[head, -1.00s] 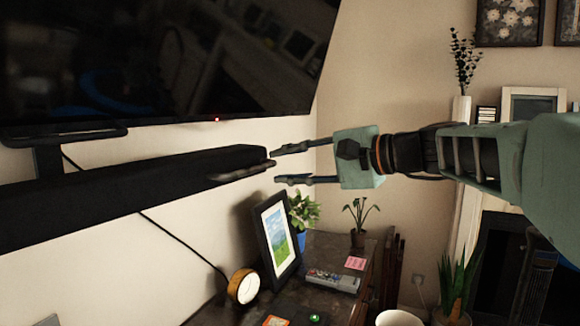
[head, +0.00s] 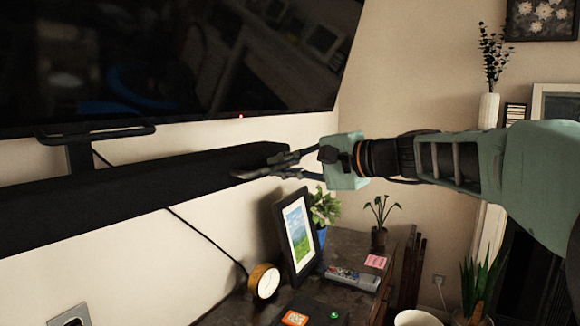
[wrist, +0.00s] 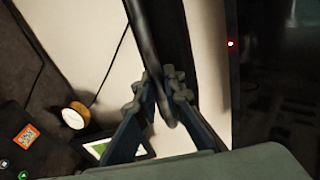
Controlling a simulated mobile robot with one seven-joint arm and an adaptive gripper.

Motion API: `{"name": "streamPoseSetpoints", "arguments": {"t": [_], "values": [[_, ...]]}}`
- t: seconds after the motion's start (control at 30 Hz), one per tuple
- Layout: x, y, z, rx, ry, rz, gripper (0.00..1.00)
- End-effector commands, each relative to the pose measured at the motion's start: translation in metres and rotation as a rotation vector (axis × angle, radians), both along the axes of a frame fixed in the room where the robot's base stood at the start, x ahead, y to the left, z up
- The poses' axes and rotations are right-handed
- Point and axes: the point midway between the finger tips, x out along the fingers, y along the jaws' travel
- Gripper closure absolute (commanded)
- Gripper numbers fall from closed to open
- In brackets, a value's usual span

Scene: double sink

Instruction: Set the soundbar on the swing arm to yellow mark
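The soundbar (head: 120,197) is a long black bar running below the TV. A dark loop handle (head: 245,176) sticks out at its right end. My gripper (head: 275,166) is at that end, with its fingers drawn together around the handle. In the wrist view, the handle (wrist: 146,40) runs down between the fingertips (wrist: 163,80), which look closed on it. The soundbar (wrist: 178,30) shows behind the handle there.
The TV (head: 180,60) hangs close above the soundbar. A cable hangs from behind the soundbar. Open air lies in front of the soundbar.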

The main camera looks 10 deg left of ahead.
Motion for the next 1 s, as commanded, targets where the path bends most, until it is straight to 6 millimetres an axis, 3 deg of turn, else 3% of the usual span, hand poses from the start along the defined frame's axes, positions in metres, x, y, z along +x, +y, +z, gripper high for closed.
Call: {"name": "streamPoseSetpoints", "arguments": {"t": [0.43, 0.8, 1.0], "values": [[0.001, 0.000, 0.000, -0.001, 0.001, 0.003, 1.00], [0.021, 0.022, 0.004, 0.004, -0.001, 0.091, 1.00], [0.023, 0.024, 0.002, 0.002, -0.002, 0.105, 1.00]]}}
